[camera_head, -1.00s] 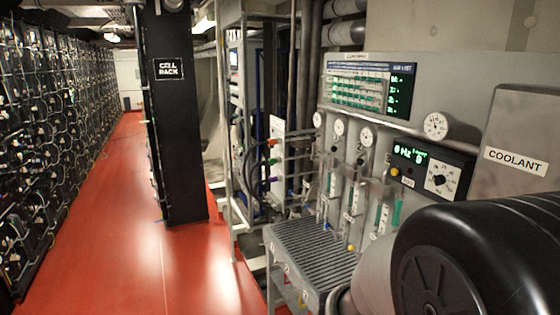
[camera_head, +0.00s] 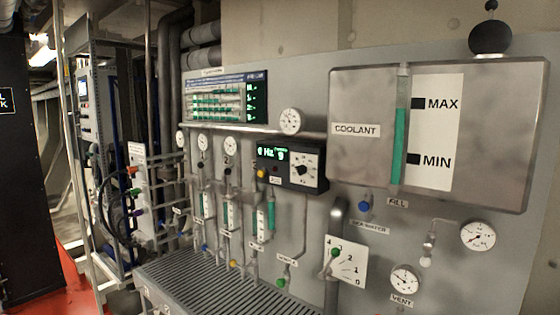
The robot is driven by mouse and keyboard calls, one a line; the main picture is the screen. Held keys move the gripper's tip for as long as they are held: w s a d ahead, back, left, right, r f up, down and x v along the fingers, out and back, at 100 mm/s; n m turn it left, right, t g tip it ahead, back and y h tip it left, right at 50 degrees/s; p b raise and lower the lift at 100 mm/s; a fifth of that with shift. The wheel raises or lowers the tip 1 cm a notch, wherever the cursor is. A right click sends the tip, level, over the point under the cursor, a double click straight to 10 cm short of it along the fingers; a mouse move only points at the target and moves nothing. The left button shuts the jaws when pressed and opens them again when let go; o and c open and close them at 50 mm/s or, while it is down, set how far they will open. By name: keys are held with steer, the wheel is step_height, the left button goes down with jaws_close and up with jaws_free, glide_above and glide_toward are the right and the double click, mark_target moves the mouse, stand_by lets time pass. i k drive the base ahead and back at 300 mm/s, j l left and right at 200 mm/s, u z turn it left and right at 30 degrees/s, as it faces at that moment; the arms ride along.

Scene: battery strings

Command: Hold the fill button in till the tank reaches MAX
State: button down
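The grey coolant tank (camera_head: 358,95) hangs on the wall panel at right, labelled COOLANT. Its upright sight tube (camera_head: 400,145) holds a green column whose top stands close to the MAX mark (camera_head: 418,103), perhaps slightly below it, and well above the MIN mark (camera_head: 413,159). I cannot tell whether the button is pressed in. Nothing visible touches it. My gripper is not in view.
A lever with a green knob (camera_head: 336,252) stands by a numbered plate below the button. Gauges (camera_head: 478,236) sit at lower right. A ribbed grey bench (camera_head: 225,280) projects at lower left. A black ball (camera_head: 490,37) stands atop the tank.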

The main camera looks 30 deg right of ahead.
mark_target(363, 206)
steer(key=z, duration=1.35)
